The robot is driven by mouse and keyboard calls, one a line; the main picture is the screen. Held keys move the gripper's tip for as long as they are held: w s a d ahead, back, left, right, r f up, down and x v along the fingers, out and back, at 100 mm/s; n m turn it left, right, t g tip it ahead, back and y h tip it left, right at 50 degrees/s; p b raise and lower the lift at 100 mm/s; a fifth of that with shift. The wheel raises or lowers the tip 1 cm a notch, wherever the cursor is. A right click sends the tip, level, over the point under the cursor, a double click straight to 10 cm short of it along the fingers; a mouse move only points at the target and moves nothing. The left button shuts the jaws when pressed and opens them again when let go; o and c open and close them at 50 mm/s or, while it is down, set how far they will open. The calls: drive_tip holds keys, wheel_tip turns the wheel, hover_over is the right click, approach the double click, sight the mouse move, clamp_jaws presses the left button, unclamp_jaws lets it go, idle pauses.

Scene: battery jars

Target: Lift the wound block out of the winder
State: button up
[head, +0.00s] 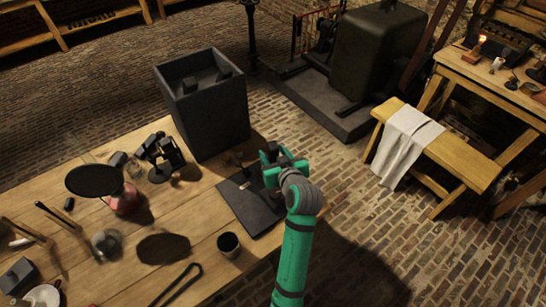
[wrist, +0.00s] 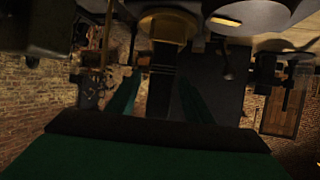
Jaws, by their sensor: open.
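My gripper (head: 272,160) is over the dark flat plate (head: 252,208) near the table's right edge. In the wrist view its two green fingers stand apart (wrist: 157,98), with a dark upright block (wrist: 162,75) showing between them. I cannot tell whether the fingers touch it. A round brass-coloured part (wrist: 168,24) sits at the block's upper end in that picture. In the head view my gripper and wrist hide most of the winder and block; I cannot separate them clearly there.
A tall dark open box (head: 205,110) stands just behind the plate. A dark cup (head: 229,245) is in front of it. A black round-topped stand (head: 95,180) and small dark devices (head: 162,155) are to the left.

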clamp_jaws()
drive_tip(key=shift+r, duration=0.1)
